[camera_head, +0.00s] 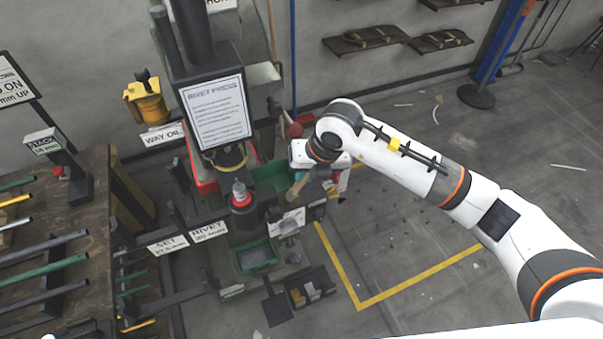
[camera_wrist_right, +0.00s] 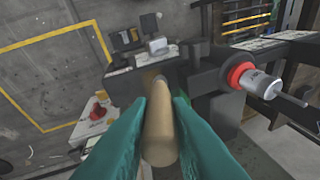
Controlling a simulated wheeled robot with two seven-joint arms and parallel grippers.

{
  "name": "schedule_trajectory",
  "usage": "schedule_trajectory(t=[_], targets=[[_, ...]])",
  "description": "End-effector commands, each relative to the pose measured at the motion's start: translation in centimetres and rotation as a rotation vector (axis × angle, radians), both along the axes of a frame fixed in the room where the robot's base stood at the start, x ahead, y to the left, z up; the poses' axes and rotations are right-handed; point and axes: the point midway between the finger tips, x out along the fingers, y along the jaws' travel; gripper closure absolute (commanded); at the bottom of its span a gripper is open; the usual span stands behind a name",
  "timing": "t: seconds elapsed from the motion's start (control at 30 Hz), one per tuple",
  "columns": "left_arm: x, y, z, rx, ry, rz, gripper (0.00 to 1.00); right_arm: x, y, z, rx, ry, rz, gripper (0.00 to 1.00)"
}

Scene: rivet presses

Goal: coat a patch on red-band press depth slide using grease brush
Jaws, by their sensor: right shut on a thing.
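My right gripper (camera_wrist_right: 158,125) is shut on the tan handle of the grease brush (camera_wrist_right: 160,140), between its two teal fingers. In the wrist view the handle points away toward a dark grey press block; the bristle end is hidden or too small to make out. In the head view the brush (camera_head: 296,190) shows as a tan piece below my right wrist, beside the press. The rivet press (camera_head: 213,110) has a red ring (camera_head: 241,199) around its lower spindle, also seen in the wrist view (camera_wrist_right: 238,75). I cannot tell which part is the depth slide. My left gripper is out of view.
A workbench with rods (camera_head: 60,245) stands at left. A yellow way-oil can (camera_head: 147,102) is behind the press. A green tray (camera_head: 256,256) and a dark parts bin (camera_head: 308,289) sit at the press's front. Yellow-lined floor to the right is mostly clear.

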Motion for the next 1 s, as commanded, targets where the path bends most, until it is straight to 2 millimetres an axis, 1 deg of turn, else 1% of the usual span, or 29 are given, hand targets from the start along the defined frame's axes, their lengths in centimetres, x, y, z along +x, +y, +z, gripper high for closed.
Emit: schedule_trajectory(t=[0.1,0.2,0.43,0.8,1.0], targets=[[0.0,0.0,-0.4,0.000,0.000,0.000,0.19,0.4,-1.1,0.0,-0.001,-0.002,-0.001,1.00],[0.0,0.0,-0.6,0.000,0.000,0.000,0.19,0.6,-1.8,0.1,0.000,-0.002,-0.001,1.00],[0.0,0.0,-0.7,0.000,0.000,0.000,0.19,0.8,-2.5,0.1,0.000,-0.002,0.000,1.00],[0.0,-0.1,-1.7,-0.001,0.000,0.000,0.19,1.8,-5.3,0.0,0.000,-0.003,-0.001,1.00],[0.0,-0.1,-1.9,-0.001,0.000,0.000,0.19,1.9,-5.8,0.0,0.000,-0.002,0.000,1.00]])
